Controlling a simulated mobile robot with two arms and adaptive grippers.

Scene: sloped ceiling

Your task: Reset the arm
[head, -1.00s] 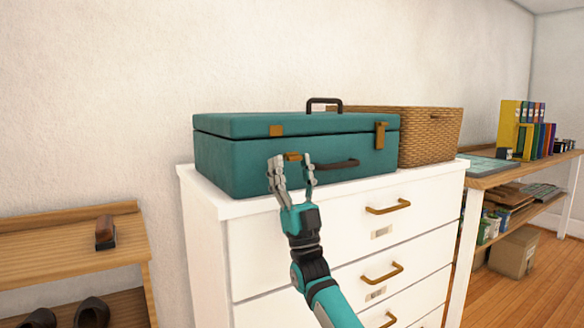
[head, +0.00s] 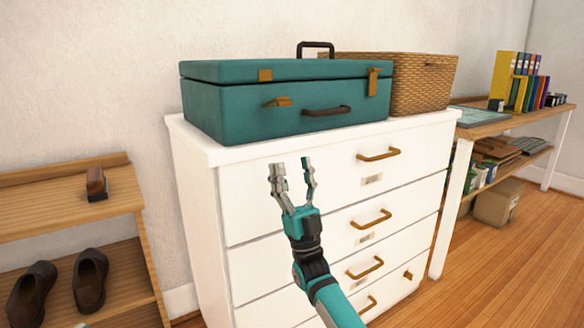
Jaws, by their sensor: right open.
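My right gripper (head: 293,178) is open and empty, its fingers pointing up. In the picture it overlaps the front of the white chest of drawers (head: 278,204), below the top edge. A teal suitcase (head: 230,110) lies on top of the chest, with brass latches and dark handles. Its lid looks slightly raised, with a dark gap along the seam. The gripper appears apart from the suitcase. My left gripper is not in view.
A wicker basket (head: 420,88) sits behind the suitcase at right. A wooden shoe rack (head: 60,212) with dark shoes (head: 90,280) and a brush (head: 96,184) stands at left. A desk (head: 500,125) with binders (head: 518,82) stands at right. Wooden floor is clear at lower right.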

